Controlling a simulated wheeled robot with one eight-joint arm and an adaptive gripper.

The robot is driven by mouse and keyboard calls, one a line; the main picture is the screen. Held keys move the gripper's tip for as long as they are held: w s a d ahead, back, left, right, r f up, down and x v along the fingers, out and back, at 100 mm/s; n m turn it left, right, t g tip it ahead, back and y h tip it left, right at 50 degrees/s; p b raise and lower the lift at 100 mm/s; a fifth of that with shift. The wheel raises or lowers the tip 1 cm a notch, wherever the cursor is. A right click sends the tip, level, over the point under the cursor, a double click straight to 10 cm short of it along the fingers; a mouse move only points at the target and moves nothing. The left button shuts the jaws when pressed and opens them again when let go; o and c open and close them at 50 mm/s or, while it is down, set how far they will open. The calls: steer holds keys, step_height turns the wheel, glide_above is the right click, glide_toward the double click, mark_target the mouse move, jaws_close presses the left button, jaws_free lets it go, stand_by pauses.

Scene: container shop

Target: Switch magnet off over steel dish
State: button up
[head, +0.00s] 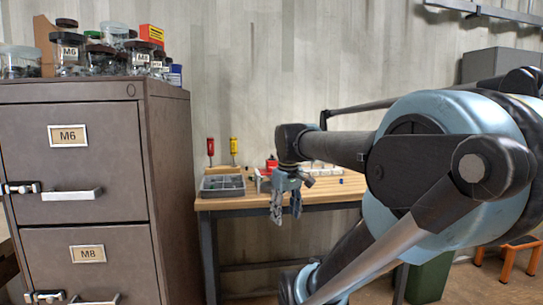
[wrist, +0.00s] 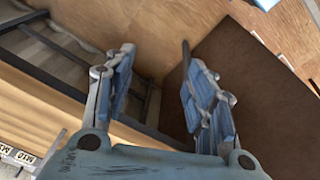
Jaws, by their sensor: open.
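My gripper (head: 285,215) hangs at the front edge of the wooden workbench (head: 330,199) with its fingers pointing down. In the wrist view its two fingers (wrist: 156,52) stand wide apart with nothing between them. A small red object (head: 271,162) is on the bench behind my gripper, partly hidden by it; I cannot tell whether it is the magnet. I cannot make out the steel dish in either view; my arm hides part of the bench top.
A grey compartment tray (head: 222,184) lies at the bench's left end. Red (head: 210,147) and yellow (head: 233,146) handled tools stand behind it. A brown drawer cabinet (head: 72,115) with jars (head: 110,62) on top stands at left. A dark brown panel (wrist: 235,80) fills the wrist view's right.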

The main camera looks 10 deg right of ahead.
steer(key=w+r+n, duration=0.3)
steer(key=w+r, duration=0.4)
steer(key=r, duration=0.2)
steer(key=w+r+n, duration=0.3)
steer(key=w+r, duration=0.3)
steer(key=r, duration=0.3)
steer(key=n+g, duration=0.2)
steer(key=n, duration=0.5)
glide_toward(272, 155)
step_height(272, 155, down, 9)
steer(key=shift+w+r, duration=0.1)
steer(key=shift+r, duration=0.1)
steer(key=shift+c, duration=0.2)
